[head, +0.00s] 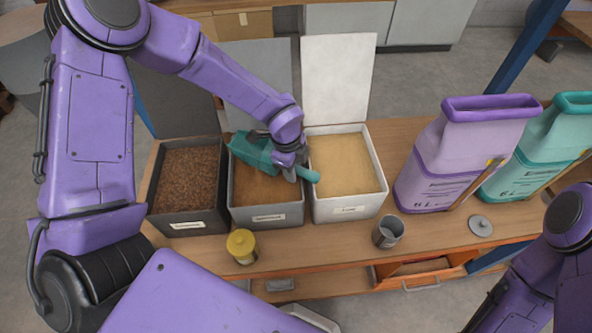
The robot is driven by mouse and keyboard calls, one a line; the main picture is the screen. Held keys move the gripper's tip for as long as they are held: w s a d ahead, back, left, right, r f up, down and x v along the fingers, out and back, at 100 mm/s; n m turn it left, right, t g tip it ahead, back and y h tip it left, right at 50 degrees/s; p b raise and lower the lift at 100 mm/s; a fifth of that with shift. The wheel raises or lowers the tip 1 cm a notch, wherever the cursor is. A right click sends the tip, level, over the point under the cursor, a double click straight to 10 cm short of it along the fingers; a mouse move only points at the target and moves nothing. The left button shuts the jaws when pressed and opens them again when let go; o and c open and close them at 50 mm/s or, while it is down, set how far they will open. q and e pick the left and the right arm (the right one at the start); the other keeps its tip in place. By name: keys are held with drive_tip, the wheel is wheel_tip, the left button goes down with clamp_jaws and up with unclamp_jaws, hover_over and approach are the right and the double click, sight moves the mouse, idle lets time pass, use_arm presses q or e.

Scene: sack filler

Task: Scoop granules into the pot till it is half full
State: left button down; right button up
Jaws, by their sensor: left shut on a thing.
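My left gripper (288,166) is shut on the handle of a teal scoop (252,152). The scoop is over the middle grey bin (268,215), with its handle end reaching toward the right bin. Whether granules are in the scoop is hidden from this angle. The middle bin holds brown granules (262,187). A small grey pot (388,232) stands open on the bench, in front of the right bin; its fill level cannot be told. A grey lid (480,225) with a knob lies to its right. My right gripper is out of view; only part of that arm shows at lower right.
A dark bin (188,222) of coarse brown granules is on the left, a white bin (346,208) of pale tan granules on the right. A yellow-lidded jar (242,246) stands in front. Purple (437,165) and teal (535,150) containers stand at right. Open bench surrounds the grey pot.

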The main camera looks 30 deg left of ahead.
use_arm(q)
drive_tip(key=shift+s+a+g, duration=0.3)
drive_tip(key=shift+s, duration=0.05)
drive_tip(key=r, duration=0.1)
drive_tip(key=p, duration=0.1)
drive_tip(key=a+r+p, duration=0.1)
drive_tip(key=shift+w+r+y, duration=0.3)
drive_tip(key=d+r+p, duration=0.1)
drive_tip(key=d+r, duration=0.1)
drive_tip(key=shift+d+r+y, duration=0.1)
drive_tip(key=shift+r+y, duration=0.2)
drive_tip(key=shift+r, duration=0.1)
drive_tip(key=shift+a+f, duration=0.1)
drive_tip(key=shift+a, duration=0.35)
drive_tip(key=shift+d, duration=0.3)
drive_tip(key=shift+w, duration=0.1)
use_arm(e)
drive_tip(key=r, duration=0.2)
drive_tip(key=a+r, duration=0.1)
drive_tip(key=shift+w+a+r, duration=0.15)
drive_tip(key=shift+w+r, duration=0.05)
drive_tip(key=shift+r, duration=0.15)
use_arm(q)
drive_tip(key=shift+a, duration=0.15)
